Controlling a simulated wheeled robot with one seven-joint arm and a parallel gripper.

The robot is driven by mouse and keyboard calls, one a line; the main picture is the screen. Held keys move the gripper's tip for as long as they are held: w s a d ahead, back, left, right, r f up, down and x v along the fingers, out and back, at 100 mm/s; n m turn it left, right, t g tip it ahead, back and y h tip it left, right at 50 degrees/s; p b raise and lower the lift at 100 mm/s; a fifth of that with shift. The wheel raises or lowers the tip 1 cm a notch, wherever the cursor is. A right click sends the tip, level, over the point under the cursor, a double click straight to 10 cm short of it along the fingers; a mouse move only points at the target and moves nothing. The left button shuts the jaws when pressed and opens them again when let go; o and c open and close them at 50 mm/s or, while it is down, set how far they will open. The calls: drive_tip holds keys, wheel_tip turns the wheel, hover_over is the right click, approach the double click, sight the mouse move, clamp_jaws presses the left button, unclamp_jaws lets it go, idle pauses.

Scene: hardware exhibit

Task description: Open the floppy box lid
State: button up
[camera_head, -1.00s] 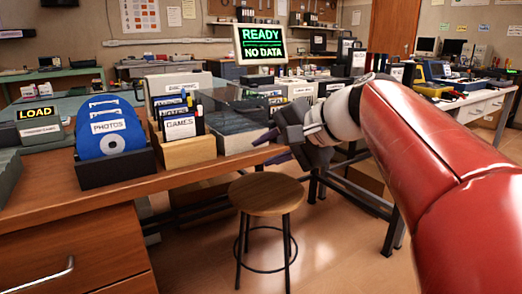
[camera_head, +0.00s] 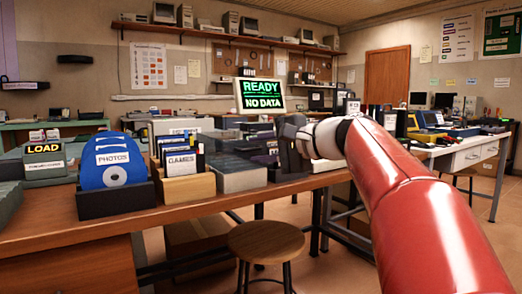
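The floppy box (camera_head: 240,178) is a grey box on the wooden desk, right of the wooden holder labelled GAMES. A dark, see-through lid (camera_head: 228,146) seems to show above and behind its top; its exact angle is hard to tell. My gripper (camera_head: 290,147) is dark and reaches in from the right, close to the box's right end. Its fingers are seen nearly edge-on and overlap, so their gap and any contact with the lid are unclear.
A wooden holder labelled GAMES (camera_head: 188,188) and a PHOTOS disk holder (camera_head: 112,203) stand to the left. A monitor reading READY, NO DATA (camera_head: 260,96) stands behind. A round stool (camera_head: 266,242) is in front of the desk. Boxes and equipment crowd the back tables.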

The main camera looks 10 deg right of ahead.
clamp_jaws()
idle(0.4)
